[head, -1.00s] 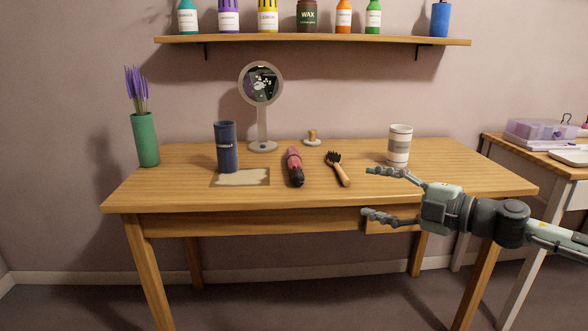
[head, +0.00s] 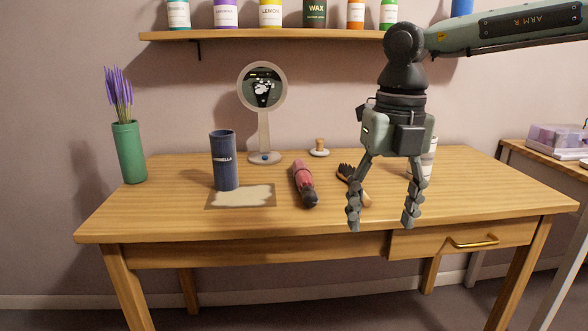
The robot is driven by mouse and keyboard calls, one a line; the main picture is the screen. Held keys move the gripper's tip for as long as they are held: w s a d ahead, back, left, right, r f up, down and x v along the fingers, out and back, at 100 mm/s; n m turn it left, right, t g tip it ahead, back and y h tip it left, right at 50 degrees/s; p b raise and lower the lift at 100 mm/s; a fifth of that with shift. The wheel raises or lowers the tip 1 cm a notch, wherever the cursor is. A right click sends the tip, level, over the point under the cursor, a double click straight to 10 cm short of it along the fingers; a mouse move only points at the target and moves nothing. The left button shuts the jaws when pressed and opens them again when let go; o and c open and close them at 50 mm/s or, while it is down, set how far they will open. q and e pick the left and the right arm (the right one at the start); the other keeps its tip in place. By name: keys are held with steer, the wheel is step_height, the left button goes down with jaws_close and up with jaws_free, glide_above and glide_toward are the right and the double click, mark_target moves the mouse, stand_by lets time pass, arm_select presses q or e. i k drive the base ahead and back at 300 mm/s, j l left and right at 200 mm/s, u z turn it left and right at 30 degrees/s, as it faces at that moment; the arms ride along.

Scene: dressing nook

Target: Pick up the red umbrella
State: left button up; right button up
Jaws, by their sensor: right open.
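The red umbrella (head: 302,178) lies folded on the wooden table, its dark handle end toward the front edge. My right gripper (head: 382,222) points down with its fingers spread, open and empty, to the right of the umbrella and apart from it. It hangs in front of the hairbrush and partly hides it. My left gripper is not in view.
The hairbrush (head: 345,172) lies just right of the umbrella. A dark blue cylinder (head: 224,162) stands at left by a flat mat (head: 262,196). A round mirror (head: 265,140) and small stand (head: 319,150) are behind. A white cup (head: 427,165) is partly hidden behind my gripper.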

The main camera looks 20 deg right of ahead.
mark_target(303, 175)
steer(key=i, duration=1.05)
